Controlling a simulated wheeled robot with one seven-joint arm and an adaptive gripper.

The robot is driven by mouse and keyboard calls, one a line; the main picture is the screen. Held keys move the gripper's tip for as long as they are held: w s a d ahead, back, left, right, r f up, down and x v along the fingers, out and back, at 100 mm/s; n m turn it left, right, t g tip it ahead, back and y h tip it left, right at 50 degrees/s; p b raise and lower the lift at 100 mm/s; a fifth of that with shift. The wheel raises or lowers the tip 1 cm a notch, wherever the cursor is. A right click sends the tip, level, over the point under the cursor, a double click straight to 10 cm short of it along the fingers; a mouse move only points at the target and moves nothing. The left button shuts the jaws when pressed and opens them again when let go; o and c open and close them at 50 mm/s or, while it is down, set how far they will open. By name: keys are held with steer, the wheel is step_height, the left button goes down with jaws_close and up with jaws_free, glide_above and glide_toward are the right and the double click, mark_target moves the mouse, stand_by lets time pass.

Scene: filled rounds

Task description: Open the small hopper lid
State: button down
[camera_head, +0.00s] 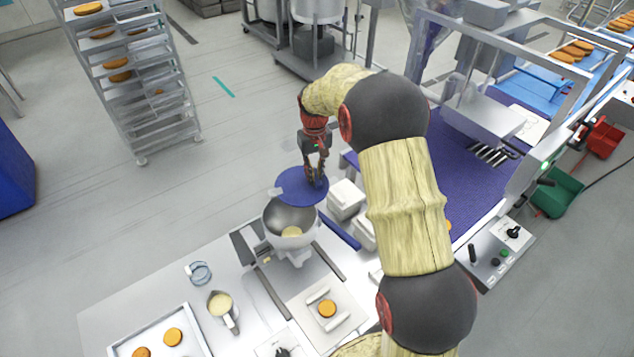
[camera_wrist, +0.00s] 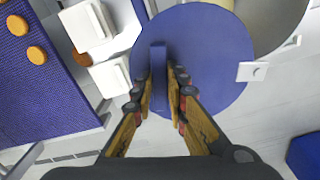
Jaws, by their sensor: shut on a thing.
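The small hopper (camera_head: 290,217) is a steel bowl on a stand at the table's back edge, with a pale yellow mass inside. Its round blue lid (camera_head: 292,186) is beyond and above the bowl's far rim, leaving the opening largely uncovered. In the wrist view the lid (camera_wrist: 215,45) fills the upper middle, beside part of the hopper bowl (camera_wrist: 272,22). My gripper (camera_head: 316,180) is at the lid's right side. In the wrist view its fingers (camera_wrist: 160,92) are shut on the lid's upright blue handle (camera_wrist: 158,75).
White boxy housings (camera_head: 346,198) stand right of the hopper. A purple conveyor belt (camera_head: 465,165) runs at the right. A jug (camera_head: 222,308), a clear ring-shaped item (camera_head: 199,272) and a tray of rounds (camera_head: 160,338) are at the front left. Open floor lies beyond the hopper.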

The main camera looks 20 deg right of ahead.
mark_target(303, 168)
steer(key=w+n, duration=0.3)
steer(key=w, duration=0.1)
steer(key=w+a+n, duration=0.1)
steer(key=w+n, duration=0.1)
steer(key=w, duration=0.1)
steer(key=shift+a+n+p, duration=0.1)
steer(key=shift+n+p, duration=0.2)
steer(key=shift+p, duration=0.05)
steer(key=w+a+n+p, duration=0.1)
steer(key=w+a+n, duration=0.4)
steer(key=n, duration=0.1)
steer(key=shift+w+n, duration=0.3)
steer(key=shift+w, duration=0.05)
steer(key=shift+r, duration=0.1)
steer(key=c, duration=1.8)
jaws_free()
steer(key=shift+c, duration=0.2)
steer(key=shift+o, duration=0.4)
step_height(303, 168, up, 12)
